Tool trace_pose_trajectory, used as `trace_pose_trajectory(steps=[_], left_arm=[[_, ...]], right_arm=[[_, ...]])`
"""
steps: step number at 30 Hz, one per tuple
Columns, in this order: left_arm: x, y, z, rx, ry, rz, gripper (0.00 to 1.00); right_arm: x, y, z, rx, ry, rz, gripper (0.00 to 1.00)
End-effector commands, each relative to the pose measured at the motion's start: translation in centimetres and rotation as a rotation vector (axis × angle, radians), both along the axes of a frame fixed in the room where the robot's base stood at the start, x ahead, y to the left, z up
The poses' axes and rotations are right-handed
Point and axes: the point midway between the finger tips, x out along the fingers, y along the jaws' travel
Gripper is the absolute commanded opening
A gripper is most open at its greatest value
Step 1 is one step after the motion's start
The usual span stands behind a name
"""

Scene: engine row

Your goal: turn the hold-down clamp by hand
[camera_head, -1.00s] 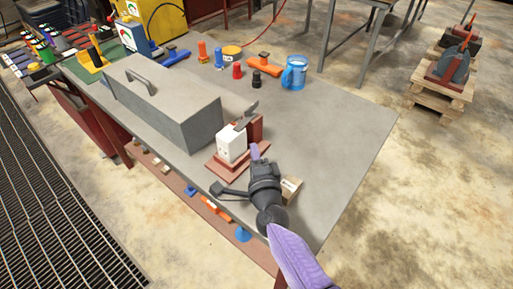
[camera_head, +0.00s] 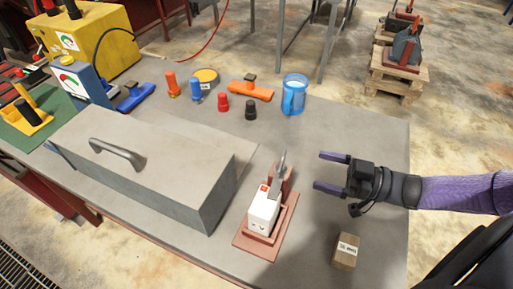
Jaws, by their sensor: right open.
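The hold-down clamp shows as a grey metal bar (camera_head: 278,176) rising beside a reddish upright, at the back of a white block (camera_head: 264,210). The block has a small orange-red mark on top and sits on a reddish-brown base plate (camera_head: 243,241) on the table. My right gripper (camera_head: 320,171) comes in from the right with two purple fingers, open and empty. Its fingertips point left towards the clamp, with a clear gap between. My left gripper is not in view.
A grey lidded toolbox (camera_head: 165,160) stands left of the clamp on the grey table (camera_head: 345,135). A small brown labelled box (camera_head: 346,251) lies below my gripper. A blue mug (camera_head: 293,94), an orange tool (camera_head: 250,91) and small coloured pieces stand behind.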

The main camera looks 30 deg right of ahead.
Motion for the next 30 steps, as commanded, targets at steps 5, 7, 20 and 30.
trace_pose_trajectory(steps=[5,7,20,30], left_arm=[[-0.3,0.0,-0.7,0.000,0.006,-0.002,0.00],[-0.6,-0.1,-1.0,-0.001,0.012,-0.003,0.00],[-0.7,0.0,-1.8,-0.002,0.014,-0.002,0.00],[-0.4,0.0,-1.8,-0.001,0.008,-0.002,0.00]], right_arm=[[1.5,1.8,0.0,-0.008,-0.004,0.016,1.00],[2.8,3.1,-0.1,-0.008,-0.005,0.016,1.00],[6.6,7.1,0.1,-0.011,0.000,0.012,1.00],[6.6,7.0,0.1,-0.011,0.000,0.011,0.60]])
